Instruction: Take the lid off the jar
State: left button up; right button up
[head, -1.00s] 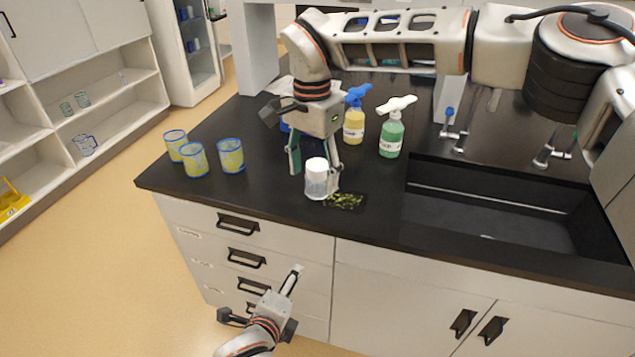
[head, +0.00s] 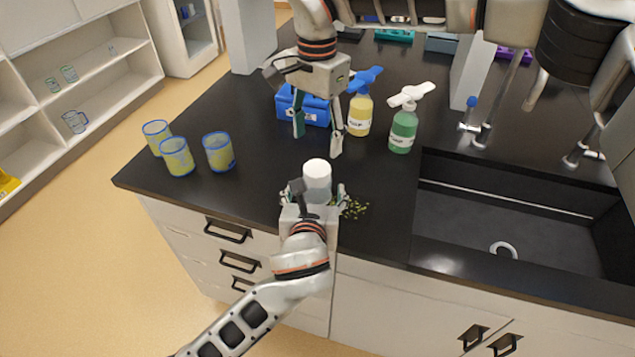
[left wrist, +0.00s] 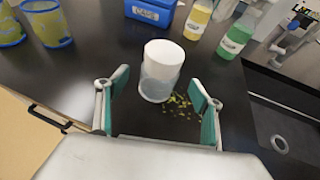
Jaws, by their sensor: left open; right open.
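The jar (head: 315,198) stands upright on the black counter near its front edge, with the white lid (head: 317,172) on it. In the left wrist view the clear body (left wrist: 157,88) shows under the wide white lid (left wrist: 164,56). My left gripper (head: 319,191) is open at the jar's front. In the left wrist view its fingers (left wrist: 161,88) lie on either side of the jar's lower part, with gaps visible. My right gripper (head: 318,145) is open and empty, behind and above the jar. The left gripper hides much of the jar's body in the head view.
Yellow-green flakes (head: 354,208) lie right of the jar. Three blue-rimmed cups (head: 177,158) stand at the left. A blue box (head: 315,110), a yellow bottle (head: 359,116) and a green bottle (head: 403,130) stand behind. The sink (head: 500,215) is at the right.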

aim_at(316, 186)
pick_arm(q)
jog(key=shift+x, duration=2.75)
